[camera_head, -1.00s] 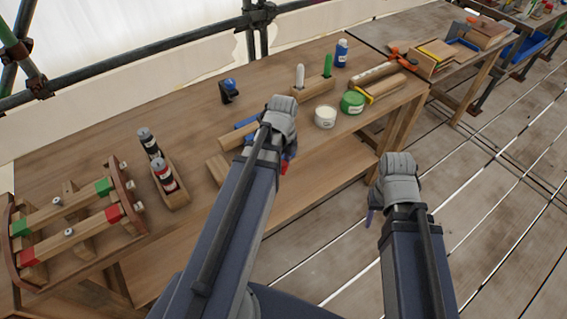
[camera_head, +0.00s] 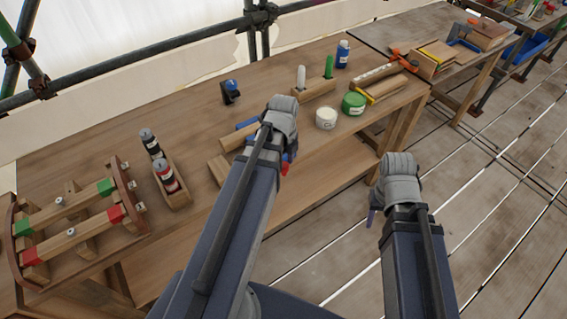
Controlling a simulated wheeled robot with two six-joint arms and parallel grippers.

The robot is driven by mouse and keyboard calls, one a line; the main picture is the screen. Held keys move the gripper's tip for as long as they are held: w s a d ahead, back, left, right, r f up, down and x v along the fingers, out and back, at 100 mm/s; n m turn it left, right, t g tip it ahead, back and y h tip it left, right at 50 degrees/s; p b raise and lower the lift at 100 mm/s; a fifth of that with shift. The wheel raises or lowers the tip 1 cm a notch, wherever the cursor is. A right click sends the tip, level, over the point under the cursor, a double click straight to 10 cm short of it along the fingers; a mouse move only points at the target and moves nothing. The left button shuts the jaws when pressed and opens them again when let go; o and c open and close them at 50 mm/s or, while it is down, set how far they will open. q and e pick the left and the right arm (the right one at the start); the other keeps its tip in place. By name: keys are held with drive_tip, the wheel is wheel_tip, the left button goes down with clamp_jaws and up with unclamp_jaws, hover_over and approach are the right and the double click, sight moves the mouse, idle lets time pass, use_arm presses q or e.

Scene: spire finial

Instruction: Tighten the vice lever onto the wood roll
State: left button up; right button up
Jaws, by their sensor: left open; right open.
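A wood roll (camera_head: 233,141) lies near the front edge of the bench, with a blue vice part (camera_head: 246,124) beside it. My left gripper (camera_head: 282,122) is over the front end of the vice and hides much of it. A small red piece (camera_head: 285,169) shows just below this gripper, perhaps the lever's end; I cannot tell. The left fingers are open, and their contact with the lever is hidden. My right gripper (camera_head: 398,178) is open and empty, off the bench's front edge above the floor.
A white tub (camera_head: 326,118) and a green tub (camera_head: 353,103) stand right of my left gripper. A wooden holder with bottles (camera_head: 177,194) and a wooden rack (camera_head: 70,240) are at the left. A blue-topped black item (camera_head: 231,91) stands behind.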

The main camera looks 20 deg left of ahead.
use_arm(q)
wheel_tip(320, 180, up, 7)
drive_tip(key=p, duration=0.6)
drive_tip(key=shift+r+p, duration=0.15)
drive_tip(key=shift+p, duration=0.25)
drive_tip(key=s+d+n, duration=0.3)
drive_tip(key=d+n, duration=0.5)
drive_tip(key=d, duration=0.1)
drive_tip(key=s+d+n+y, duration=0.1)
drive_tip(key=s+d+n, duration=0.2)
drive_tip(key=d+n, duration=0.6)
drive_tip(key=shift+s+d, duration=0.35)
drive_tip(key=shift+d, duration=0.25)
